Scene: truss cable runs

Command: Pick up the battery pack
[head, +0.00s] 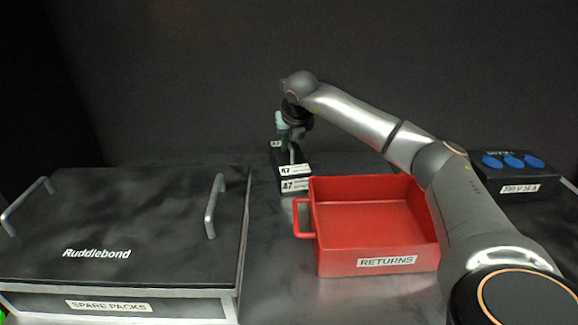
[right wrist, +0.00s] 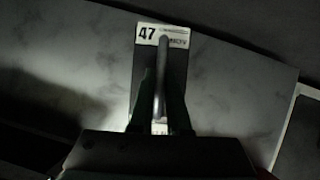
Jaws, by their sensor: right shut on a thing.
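The battery pack (head: 288,180) is a dark block with white labels on its top and front, one reading 47, and a handle on top. It stands at the back of the table, just left of the red bin; I cannot tell whether its base touches the table. My right gripper (head: 290,143) is above it, pointing down. In the right wrist view my right gripper (right wrist: 160,102) is shut on the grey bar handle of the battery pack (right wrist: 147,62), with a finger on each side. My left gripper is not in view.
A red RETURNS bin (head: 365,264) stands right of the pack, under my right arm. A SPARE PACKS box (head: 130,220) with a dark two-handled lid fills the left. A black unit (head: 515,176) with blue round tops stands at far right. Grey table shows between box and bin.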

